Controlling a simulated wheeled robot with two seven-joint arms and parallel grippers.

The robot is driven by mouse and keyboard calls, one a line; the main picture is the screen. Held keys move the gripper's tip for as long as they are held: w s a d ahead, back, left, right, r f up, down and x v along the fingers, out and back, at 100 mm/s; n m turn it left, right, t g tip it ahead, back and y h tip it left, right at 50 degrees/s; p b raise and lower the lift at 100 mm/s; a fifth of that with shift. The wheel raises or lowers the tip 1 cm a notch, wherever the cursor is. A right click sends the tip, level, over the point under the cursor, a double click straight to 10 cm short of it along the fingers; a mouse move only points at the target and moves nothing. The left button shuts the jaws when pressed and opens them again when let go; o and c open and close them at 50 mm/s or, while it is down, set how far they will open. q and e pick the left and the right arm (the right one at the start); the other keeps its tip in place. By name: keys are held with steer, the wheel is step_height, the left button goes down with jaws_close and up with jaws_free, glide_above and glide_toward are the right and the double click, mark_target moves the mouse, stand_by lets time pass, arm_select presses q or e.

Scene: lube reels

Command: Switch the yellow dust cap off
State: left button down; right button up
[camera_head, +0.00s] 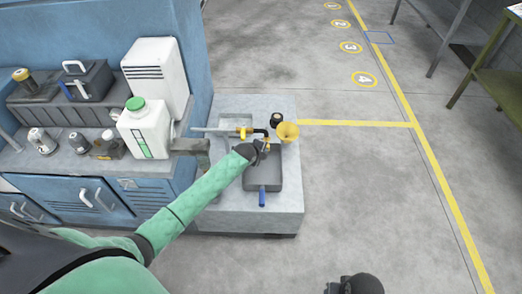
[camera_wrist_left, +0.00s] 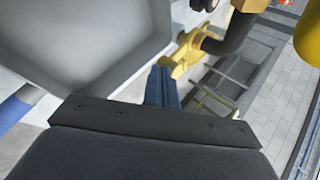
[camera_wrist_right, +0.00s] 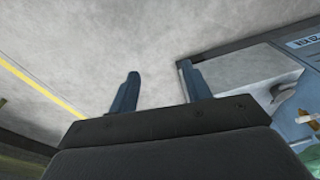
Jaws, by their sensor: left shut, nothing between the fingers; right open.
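A yellow lobed piece (camera_wrist_left: 182,55), possibly the dust cap, sits at the end of a black bent pipe (camera_wrist_left: 238,35) in the left wrist view. In the head view yellow parts (camera_head: 243,131) show by the pipe above the grey block (camera_head: 232,206). My left gripper (camera_wrist_left: 160,85) is shut and empty; its fingertips are close to the yellow piece, and I cannot tell if they touch. In the head view the left gripper (camera_head: 262,147) is over the back of a grey tray (camera_head: 262,179). My right gripper (camera_wrist_right: 158,90) is open and empty above bare floor.
A yellow funnel (camera_head: 287,132) and a small black cylinder (camera_head: 277,118) stand at the block's right side. A blue handle (camera_head: 262,196) lies at the tray's front. A white jug (camera_head: 144,128) is on the blue bench at left.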

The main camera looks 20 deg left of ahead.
step_height(320, 180, down, 7)
steer(key=p, duration=0.1)
arm_select(q)
steer(key=w+d+n+g+y+b, duration=0.1)
steer(key=w+d+n+y+b, duration=0.1)
steer(key=w+d+n+y, duration=0.5)
steer(key=d+n+y, duration=0.1)
steer(key=d+n, duration=0.1)
steer(key=n, duration=0.1)
steer(key=shift+n+g+b, duration=0.3)
steer(key=shift+g+b, duration=0.1)
arm_select(e)
step_height(320, 180, up, 13)
steer(key=s, duration=0.1)
steer(key=shift+s+d, duration=0.15)
steer(key=shift+r, duration=0.15)
arm_select(q)
steer(key=shift+a, duration=0.1)
arm_select(e)
steer(key=shift+r, duration=0.1)
arm_select(q)
steer(key=shift+a+p, duration=0.45)
steer(key=shift+a, duration=0.15)
arm_select(e)
steer(key=shift+r, duration=0.3)
